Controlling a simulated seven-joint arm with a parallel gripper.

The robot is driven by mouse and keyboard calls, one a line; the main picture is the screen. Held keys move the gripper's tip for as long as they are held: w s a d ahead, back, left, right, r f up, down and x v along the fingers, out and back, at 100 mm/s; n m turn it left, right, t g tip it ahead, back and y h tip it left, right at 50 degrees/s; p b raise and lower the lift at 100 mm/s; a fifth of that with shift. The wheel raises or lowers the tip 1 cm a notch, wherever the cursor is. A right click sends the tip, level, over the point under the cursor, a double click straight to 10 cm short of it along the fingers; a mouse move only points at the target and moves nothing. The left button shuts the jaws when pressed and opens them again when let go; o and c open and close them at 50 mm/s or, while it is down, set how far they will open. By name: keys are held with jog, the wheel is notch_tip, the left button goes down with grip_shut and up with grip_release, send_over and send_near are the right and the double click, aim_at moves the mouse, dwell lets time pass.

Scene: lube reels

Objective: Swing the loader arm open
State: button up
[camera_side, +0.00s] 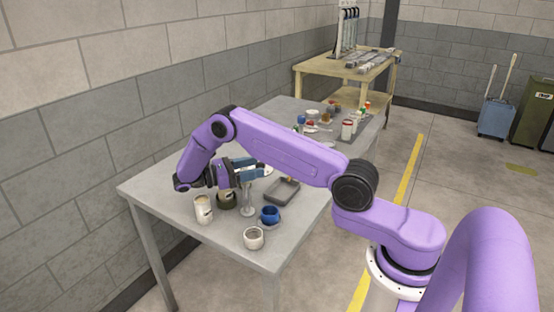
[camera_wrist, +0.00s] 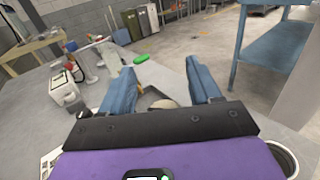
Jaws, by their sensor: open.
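My gripper (camera_side: 252,171) is low over the near half of the grey table (camera_side: 150,191), pointing right in the side view. In the wrist view its two blue fingers (camera_wrist: 160,88) stand wide apart. A small beige rounded thing (camera_wrist: 162,103) shows low between them; I cannot tell whether it touches a finger. A slim grey stand (camera_side: 248,198) rises just below the fingers in the side view. A white boxy device (camera_wrist: 68,93) is left of the fingers in the wrist view. I cannot tell which part is the loader arm; my arm and gripper hide much of this area.
A pale can (camera_side: 203,210), a dark pot (camera_side: 225,201), a blue cup (camera_side: 270,215) and a white cup (camera_side: 254,238) stand close by. A grey tray (camera_side: 282,190) lies to the right. Several bottles and small items crowd the table's far end. A wooden bench (camera_side: 340,68) stands behind.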

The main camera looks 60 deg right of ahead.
jog(key=s+a+r, duration=0.3)
jog(key=s+r, duration=0.7)
jog(key=s, duration=0.3)
jog(key=shift+s+a+r, duration=0.15)
jog(key=shift+s+a, duration=0.1)
jog(key=shift+s, duration=0.05)
